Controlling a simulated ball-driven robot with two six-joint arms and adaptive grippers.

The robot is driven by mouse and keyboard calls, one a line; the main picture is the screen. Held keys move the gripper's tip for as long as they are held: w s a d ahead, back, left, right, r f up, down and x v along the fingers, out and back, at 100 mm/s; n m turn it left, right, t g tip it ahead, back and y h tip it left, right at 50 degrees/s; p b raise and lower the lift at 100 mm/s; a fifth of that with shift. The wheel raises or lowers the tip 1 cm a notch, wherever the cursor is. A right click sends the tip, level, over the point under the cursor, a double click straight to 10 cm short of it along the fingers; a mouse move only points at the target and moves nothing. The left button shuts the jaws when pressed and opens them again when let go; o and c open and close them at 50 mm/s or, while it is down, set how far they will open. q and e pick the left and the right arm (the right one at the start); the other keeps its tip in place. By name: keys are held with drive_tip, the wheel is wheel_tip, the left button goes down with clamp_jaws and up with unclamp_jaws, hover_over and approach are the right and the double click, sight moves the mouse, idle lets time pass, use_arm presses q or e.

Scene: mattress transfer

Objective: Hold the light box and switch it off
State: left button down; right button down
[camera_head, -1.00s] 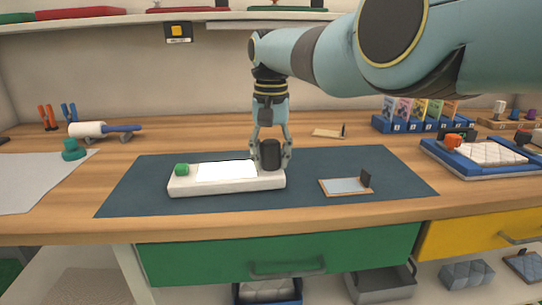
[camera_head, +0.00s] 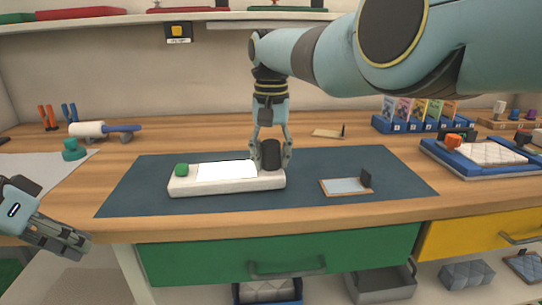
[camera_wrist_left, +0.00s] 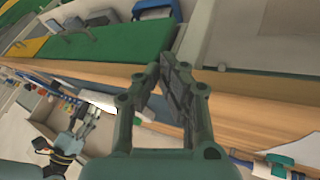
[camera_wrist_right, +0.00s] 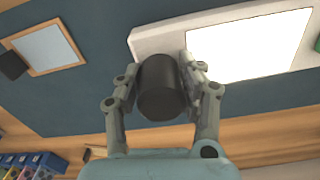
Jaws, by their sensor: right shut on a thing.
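The light box (camera_head: 225,187) is a white slab lying on the dark mat, and its panel (camera_head: 228,170) glows bright white. A green button (camera_head: 181,170) sits at its left end. A dark cylindrical grip (camera_head: 270,154) stands at its right end. My right gripper (camera_wrist_right: 160,85) is shut on this grip, with one finger on each side. My left gripper (camera_head: 75,245) is at the lower left, in front of the table edge and apart from the box. In the left wrist view its fingertips (camera_wrist_left: 161,68) meet with nothing visible between them.
A small framed plate (camera_head: 345,186) with a dark tab lies on the mat (camera_head: 400,180), right of the box. A white roller (camera_head: 87,129) and a green knob (camera_head: 73,150) stand at the left. A blue tray (camera_head: 450,165) is at the right. The mat's left part is clear.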

use_arm(q)
wheel_tip(320, 180, up, 4)
drive_tip(key=w+d, duration=0.1)
drive_tip(key=d, duration=0.1)
wheel_tip(320, 180, up, 11)
drive_tip(key=n+t+y, duration=0.3)
drive_tip(key=n+t, duration=0.2)
drive_tip(key=n, duration=0.4)
hover_over(178, 165)
drive_tip(key=shift+f, duration=4.2)
drive_tip(key=shift+f, duration=0.15)
